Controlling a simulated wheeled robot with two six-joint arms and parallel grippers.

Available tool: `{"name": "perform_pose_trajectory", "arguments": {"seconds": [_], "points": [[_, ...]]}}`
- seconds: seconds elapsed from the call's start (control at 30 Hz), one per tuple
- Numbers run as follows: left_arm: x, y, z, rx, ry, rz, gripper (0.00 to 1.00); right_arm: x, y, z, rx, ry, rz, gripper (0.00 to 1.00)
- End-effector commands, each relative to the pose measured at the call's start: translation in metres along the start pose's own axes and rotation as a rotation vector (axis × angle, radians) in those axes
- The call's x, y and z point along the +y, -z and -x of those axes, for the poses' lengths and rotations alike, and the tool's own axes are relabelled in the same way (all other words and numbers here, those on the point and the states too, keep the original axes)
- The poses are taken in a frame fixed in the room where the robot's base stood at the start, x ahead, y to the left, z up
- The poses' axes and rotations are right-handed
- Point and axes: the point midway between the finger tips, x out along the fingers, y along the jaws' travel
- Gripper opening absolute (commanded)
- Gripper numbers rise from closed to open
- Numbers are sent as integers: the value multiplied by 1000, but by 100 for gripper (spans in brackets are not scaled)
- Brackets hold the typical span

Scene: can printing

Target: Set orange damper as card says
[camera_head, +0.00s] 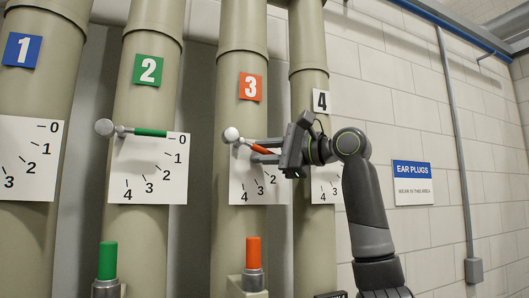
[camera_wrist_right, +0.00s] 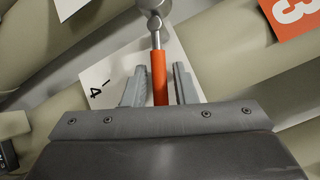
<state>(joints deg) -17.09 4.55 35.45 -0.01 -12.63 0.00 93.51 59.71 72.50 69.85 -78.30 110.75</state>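The orange damper handle (camera_head: 262,149) is on pipe 3, below the orange number 3 plate (camera_head: 250,87). It slants down to the right from its round pivot (camera_head: 231,134) over a white dial (camera_head: 238,187). The dial's 2, 3 and 4 marks show; its upper marks are hidden behind my right gripper. My right gripper (camera_head: 251,149) has one finger above and one below the handle. In the right wrist view the orange handle (camera_wrist_right: 159,78) lies between the two fingers (camera_wrist_right: 159,88), with a narrow gap on each side. No instruction card is readable. My left gripper is out of view.
Pipe 2 has a green handle (camera_head: 150,132) lying near 0 on its dial (camera_head: 150,180). Pipes 1 and 4 stand either side. Orange (camera_head: 253,252) and green (camera_head: 107,260) upright cylinders stand low in front. A blue-white sign (camera_head: 412,183) is on the right wall.

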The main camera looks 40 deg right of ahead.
Motion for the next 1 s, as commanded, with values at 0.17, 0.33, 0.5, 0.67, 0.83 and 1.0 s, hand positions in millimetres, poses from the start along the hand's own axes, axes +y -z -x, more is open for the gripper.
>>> {"name": "perform_pose_trajectory", "arguments": {"seconds": [0.17, 0.33, 0.5, 0.67, 0.83, 1.0], "points": [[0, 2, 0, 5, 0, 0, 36, 0, 0, 0, 0, -1, 0, 35], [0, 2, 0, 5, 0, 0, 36, 1, 0, 0, 1, -1, 0, 35], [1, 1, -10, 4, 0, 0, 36, 2, 2, 14, 2, 1, 1, 35], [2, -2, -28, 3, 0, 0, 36, 4, 2, 47, 2, 4, 0, 35], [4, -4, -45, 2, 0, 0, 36, 4, 2, 90, 1, 5, 0, 35], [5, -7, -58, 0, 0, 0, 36, 3, 1, 130, 1, 4, 0, 35]]}}
